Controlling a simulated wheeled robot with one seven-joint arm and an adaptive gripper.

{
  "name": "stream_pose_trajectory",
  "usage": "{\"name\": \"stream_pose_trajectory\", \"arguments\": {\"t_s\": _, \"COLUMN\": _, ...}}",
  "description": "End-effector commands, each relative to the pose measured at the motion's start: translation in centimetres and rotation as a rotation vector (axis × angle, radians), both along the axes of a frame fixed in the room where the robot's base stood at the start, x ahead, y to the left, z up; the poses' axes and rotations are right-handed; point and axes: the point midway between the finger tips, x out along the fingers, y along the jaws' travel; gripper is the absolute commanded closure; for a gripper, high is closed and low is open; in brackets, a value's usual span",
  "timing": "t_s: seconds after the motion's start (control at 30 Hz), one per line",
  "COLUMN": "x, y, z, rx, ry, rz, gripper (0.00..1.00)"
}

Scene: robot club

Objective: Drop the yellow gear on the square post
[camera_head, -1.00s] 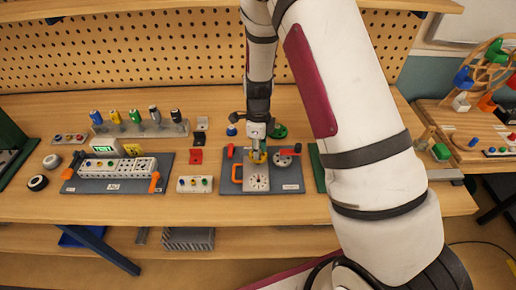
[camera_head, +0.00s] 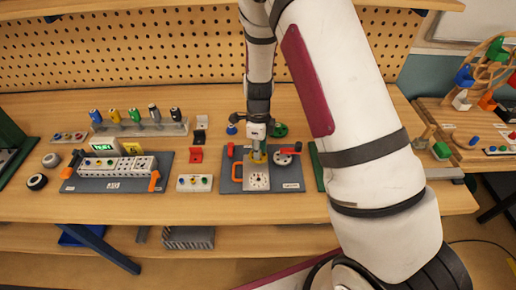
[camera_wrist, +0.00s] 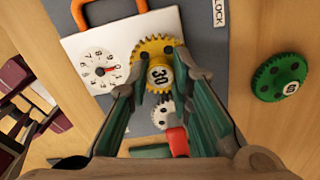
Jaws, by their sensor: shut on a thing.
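The yellow gear (camera_wrist: 150,46), with a pale hub marked 30, is between the fingertips of my gripper (camera_wrist: 160,70) in the wrist view. My gripper is shut on its hub. In the head view my gripper (camera_head: 257,148) points down over the grey clock board, with a bit of the yellow gear (camera_head: 258,158) showing below it. The gear is beside the white dial plate (camera_wrist: 88,47). The square post does not show; the gear and fingers cover that area. I cannot tell whether the gear touches a post.
A white gear (camera_wrist: 160,113) with a red crank handle (camera_wrist: 178,142) is close to the yellow gear. An orange handle (camera_wrist: 78,14) rises by the dial. A loose green gear (camera_wrist: 280,77) lies on the wooden table. Another board (camera_head: 112,187) stands left.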

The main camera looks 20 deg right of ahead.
Motion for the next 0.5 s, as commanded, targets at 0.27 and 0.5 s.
{"name": "stream_pose_trajectory", "arguments": {"t_s": 0.27, "x": 0.04, "y": 0.00, "z": -0.48, "rx": -0.001, "ry": -0.001, "rz": -0.001, "gripper": 1.00}}
{"name": "stream_pose_trajectory", "arguments": {"t_s": 0.5, "x": 0.01, "y": -0.01, "z": -0.50, "rx": -0.001, "ry": -0.001, "rz": -0.001, "gripper": 1.00}}
